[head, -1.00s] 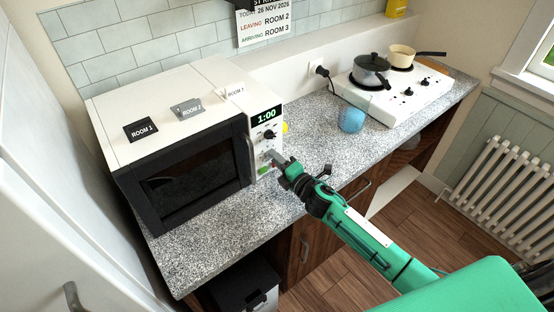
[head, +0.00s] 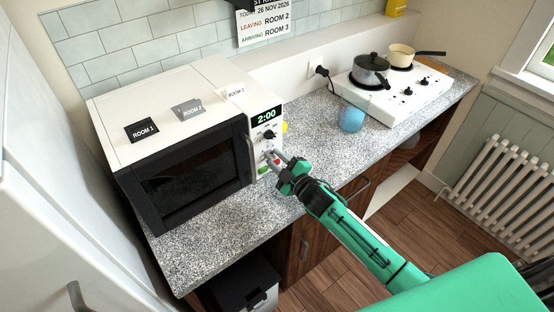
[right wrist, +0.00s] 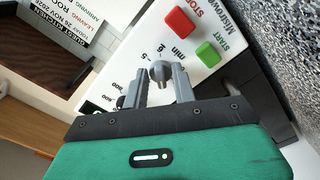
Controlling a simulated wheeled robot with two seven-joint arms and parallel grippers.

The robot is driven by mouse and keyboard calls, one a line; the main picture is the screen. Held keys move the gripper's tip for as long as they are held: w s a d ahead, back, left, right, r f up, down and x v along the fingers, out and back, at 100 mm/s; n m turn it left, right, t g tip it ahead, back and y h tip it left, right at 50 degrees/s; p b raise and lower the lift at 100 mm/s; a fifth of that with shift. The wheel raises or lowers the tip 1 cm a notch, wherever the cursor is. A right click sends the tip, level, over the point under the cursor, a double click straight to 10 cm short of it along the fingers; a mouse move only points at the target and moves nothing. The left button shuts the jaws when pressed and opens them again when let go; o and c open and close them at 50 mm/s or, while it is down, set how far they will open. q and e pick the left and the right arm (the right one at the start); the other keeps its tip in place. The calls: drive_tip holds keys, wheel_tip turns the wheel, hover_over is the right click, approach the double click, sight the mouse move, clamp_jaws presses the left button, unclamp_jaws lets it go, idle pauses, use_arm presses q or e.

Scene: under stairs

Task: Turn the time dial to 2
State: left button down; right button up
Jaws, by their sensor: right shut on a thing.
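The microwave (head: 185,178) stands on the counter with its control panel facing my right arm. Its green display (head: 266,116) reads 2:00. The right gripper is shut on this dial. In the head view the right gripper (head: 273,156) reaches the lower part of the panel and largely hides the dial. My left gripper is in neither view.
Another dark dial (head: 269,135) sits above the time dial. The red STOP button (right wrist: 180,23) and green START button (right wrist: 208,54) are close to my fingers.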

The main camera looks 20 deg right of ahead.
drive_tip(key=shift+m, duration=0.6)
drive_tip(key=shift+f, duration=0.1)
drive_tip(key=o, duration=0.6)
drive_tip(key=shift+s+d+f, duration=0.1)
drive_tip(key=shift+s+d, duration=0.1)
drive_tip(key=shift+s, duration=0.3)
drive_tip(key=b+v, duration=0.4)
drive_tip(key=v, duration=0.8)
drive_tip(key=shift+s+d, duration=0.1)
drive_tip(key=shift+s, duration=0.25)
